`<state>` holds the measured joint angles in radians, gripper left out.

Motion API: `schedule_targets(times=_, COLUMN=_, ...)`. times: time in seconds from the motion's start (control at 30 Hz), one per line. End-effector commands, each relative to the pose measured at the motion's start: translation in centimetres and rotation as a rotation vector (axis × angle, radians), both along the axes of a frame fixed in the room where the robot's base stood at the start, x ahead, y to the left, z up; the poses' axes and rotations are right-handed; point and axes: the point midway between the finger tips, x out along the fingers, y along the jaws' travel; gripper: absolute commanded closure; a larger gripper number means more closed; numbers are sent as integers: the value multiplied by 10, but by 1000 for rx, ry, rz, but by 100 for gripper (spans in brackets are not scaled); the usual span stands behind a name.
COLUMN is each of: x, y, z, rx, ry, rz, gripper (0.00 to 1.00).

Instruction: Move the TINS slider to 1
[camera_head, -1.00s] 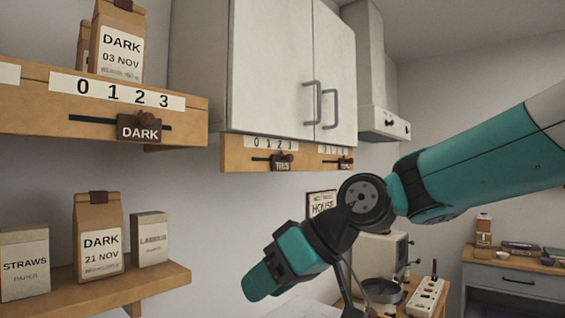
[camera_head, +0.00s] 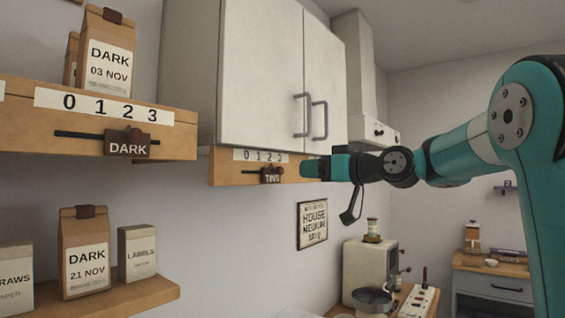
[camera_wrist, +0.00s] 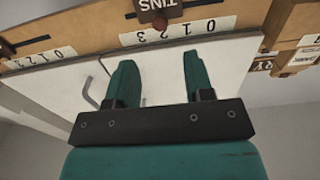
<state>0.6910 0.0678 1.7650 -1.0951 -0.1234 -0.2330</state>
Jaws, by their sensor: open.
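The TINS slider (camera_head: 272,175) is a dark tab with a red-brown knob on a slot in the wooden board under the white cabinet. In the head view it sits about under the 2 of its 0 to 3 scale (camera_head: 259,155). It also shows at the top of the wrist view (camera_wrist: 158,9), upside down. My gripper (camera_head: 312,168) is to the right of the slider in the head view, apart from it. In the wrist view my gripper (camera_wrist: 159,58) has its two teal fingers spread, with nothing between them, and the slider is beyond the fingertips.
The white cabinet (camera_head: 262,75) with two handles is directly above the board. A DARK slider (camera_head: 128,147) sits on a nearer board at left, with coffee bags above. A lower shelf holds a DARK bag (camera_head: 84,255) and boxes. A sign (camera_head: 313,225) hangs on the wall.

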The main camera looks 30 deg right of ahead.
Motion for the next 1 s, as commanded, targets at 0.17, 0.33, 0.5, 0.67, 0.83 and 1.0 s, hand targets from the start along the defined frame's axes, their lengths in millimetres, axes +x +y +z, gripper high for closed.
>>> schedule_targets(times=0.17, x=39, y=19, z=4, rx=2, ry=4, rz=7, gripper=52)
schedule_targets(times=0.33, x=67, y=29, z=3, rx=1, ry=4, rz=3, gripper=52)
schedule_targets(times=0.5, x=83, y=35, z=2, rx=1, ry=1, rz=2, gripper=52)
schedule_targets(times=0.67, x=88, y=36, z=0, rx=1, ry=1, rz=0, gripper=52)
schedule_targets(times=0.83, x=88, y=36, z=-1, rx=0, ry=1, rz=-1, gripper=52)
schedule_targets(times=1.0, x=88, y=36, z=-1, rx=1, ry=1, rz=-1, gripper=82)
